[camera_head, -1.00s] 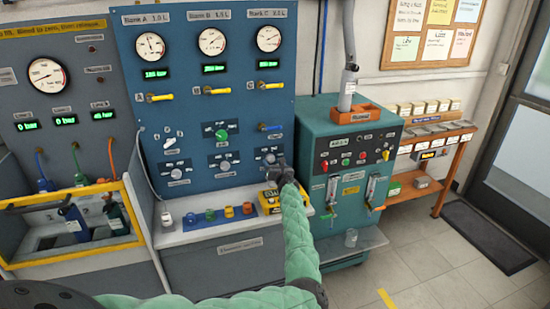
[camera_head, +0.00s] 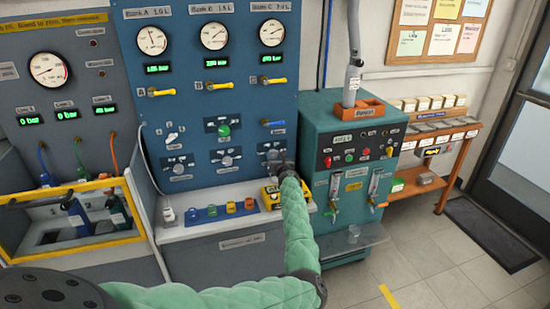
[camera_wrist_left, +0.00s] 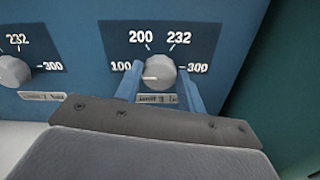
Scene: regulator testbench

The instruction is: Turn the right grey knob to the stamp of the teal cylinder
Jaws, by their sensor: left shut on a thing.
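My left gripper (camera_head: 282,170) is at the right grey knob on the lower right of the blue panel. In the left wrist view, its blue fingers (camera_wrist_left: 160,88) stand on both sides of the right grey knob (camera_wrist_left: 160,70), shut on it. The dial is marked 100, 200, 232 and 300, and the knob's pale pointer mark faces left, near 100. A dark teal-green cylinder (camera_head: 118,213) stands in the yellow-framed bay at the left; its stamp is too small to read. My right gripper is not in view.
Another grey knob (camera_wrist_left: 14,72) is left of the held one. A green knob (camera_head: 224,130) and yellow-handled valves (camera_head: 217,86) are higher on the blue panel (camera_head: 205,108). Small coloured parts (camera_head: 231,208) lie on the ledge below. A teal cabinet (camera_head: 322,130) stands close on the right.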

